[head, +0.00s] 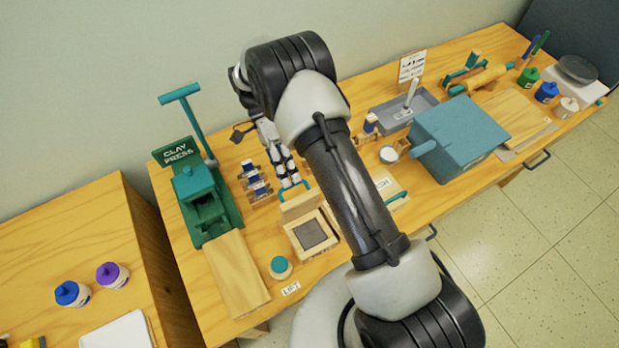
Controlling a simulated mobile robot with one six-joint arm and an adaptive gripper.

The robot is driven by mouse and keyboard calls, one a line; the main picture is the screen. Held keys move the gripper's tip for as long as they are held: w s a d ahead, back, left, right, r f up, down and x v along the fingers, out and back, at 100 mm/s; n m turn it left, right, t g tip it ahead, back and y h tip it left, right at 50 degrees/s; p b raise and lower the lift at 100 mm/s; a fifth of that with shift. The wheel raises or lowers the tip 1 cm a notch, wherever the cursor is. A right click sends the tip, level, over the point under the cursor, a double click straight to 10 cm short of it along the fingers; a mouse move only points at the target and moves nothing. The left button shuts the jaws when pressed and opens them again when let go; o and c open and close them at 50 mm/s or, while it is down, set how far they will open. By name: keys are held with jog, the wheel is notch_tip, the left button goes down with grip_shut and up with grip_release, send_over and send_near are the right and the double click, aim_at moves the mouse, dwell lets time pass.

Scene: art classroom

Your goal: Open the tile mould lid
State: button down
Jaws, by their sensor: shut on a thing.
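The tile mould (298,243) is a pale wooden frame with a dark grey square bed inside, left of the middle of the bench in the head view. Its wooden lid (297,206) stands raised along the mould's back edge, and the grey bed is uncovered. A teal handle (290,187) arches over the lid's top. My gripper (293,180) points down at the lid from behind and is shut on the handle. The fingertips are small in this view, so the exact contact is hard to see. My arm covers the area right of the mould.
A green clay press (207,203) stands left of the mould, with a wooden board in front. A teal-lidded jar (281,267) and a "LIFT" label (290,288) sit at the front edge. Small bottles (252,178) stand left of my gripper. A blue box (458,138) stands to the right.

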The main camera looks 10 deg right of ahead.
jog(key=shift+g+h, duration=0.3)
jog(key=shift+g, duration=0.4)
jog(key=f+b, duration=0.1)
jog(key=w+f+b, duration=0.1)
jog(key=f, duration=0.1)
jog(key=f+b, duration=0.1)
jog(key=shift+w+a+f, duration=0.15)
jog(key=shift+w+a, duration=0.15)
jog(key=shift+w, duration=0.1)
jog(key=c, duration=2.3)
grip_release()
jog(key=o, duration=0.6)
jog(key=shift+s+d+r, duration=0.1)
jog(key=shift+s+r, duration=0.1)
jog(key=shift+w, duration=0.1)
jog(key=shift+w+r, duration=0.1)
jog(key=shift+r, duration=0.15)
